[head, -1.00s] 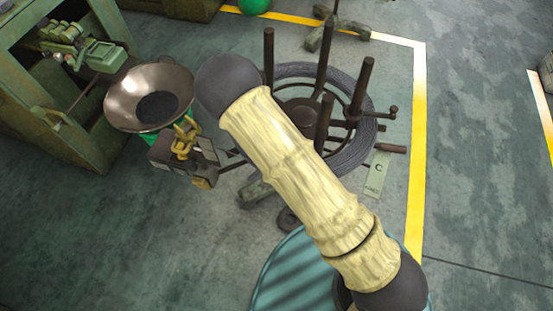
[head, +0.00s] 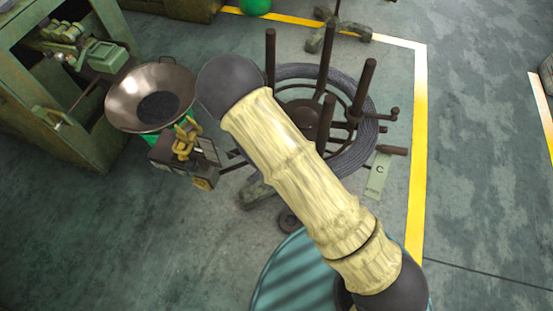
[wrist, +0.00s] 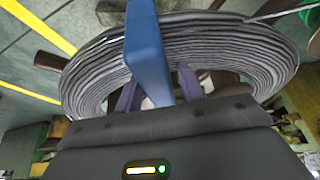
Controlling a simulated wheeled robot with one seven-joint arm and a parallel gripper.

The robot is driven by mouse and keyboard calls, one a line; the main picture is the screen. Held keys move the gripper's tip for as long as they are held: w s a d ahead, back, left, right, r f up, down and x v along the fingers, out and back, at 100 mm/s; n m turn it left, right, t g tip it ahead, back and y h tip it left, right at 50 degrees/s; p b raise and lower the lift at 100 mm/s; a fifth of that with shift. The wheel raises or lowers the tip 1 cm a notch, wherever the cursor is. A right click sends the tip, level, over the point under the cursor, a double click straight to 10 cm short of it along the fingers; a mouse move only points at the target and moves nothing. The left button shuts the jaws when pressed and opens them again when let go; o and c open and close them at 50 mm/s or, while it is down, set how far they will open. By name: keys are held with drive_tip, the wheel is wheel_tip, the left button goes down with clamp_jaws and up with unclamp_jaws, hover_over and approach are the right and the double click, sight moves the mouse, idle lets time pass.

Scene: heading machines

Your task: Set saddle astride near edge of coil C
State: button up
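Coil C is a thick ring of dark grey wire (head: 352,157) lying on a reel with upright brown posts. A tag marked C (head: 377,176) lies at its near right. The saddle is a blue piece (wrist: 146,50), seen close up in the wrist view. It lies across the coil's windings (wrist: 230,50) in the picture; whether it touches them I cannot tell. My gripper (wrist: 158,80) has its purple fingers on either side of the saddle. The left finger meets its edge; a narrow gap seems to show at the right one. In the head view my arm hides gripper and saddle.
The reel's posts (head: 366,85) and a crank handle (head: 391,150) stick out around the coil. A metal pan (head: 125,95) and a dark box with yellow parts (head: 184,150) stand to the left, by a green cabinet (head: 75,125). Floor right of the yellow line is open.

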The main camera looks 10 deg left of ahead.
drive_tip(key=shift+s+d+f, duration=0.35)
drive_tip(key=shift+d+f, duration=0.05)
drive_tip(key=shift+d, duration=0.05)
drive_tip(key=shift+a+r, duration=0.1)
drive_tip(key=shift+r, duration=0.1)
drive_tip(key=p+v, duration=0.3)
drive_tip(key=v, duration=1.4)
drive_tip(key=shift+w+a+r, duration=0.25)
drive_tip(key=shift+a+r, duration=0.1)
drive_tip(key=shift+r, duration=0.05)
wheel_tip(320, 180, up, 7)
drive_tip(key=p, duration=0.8)
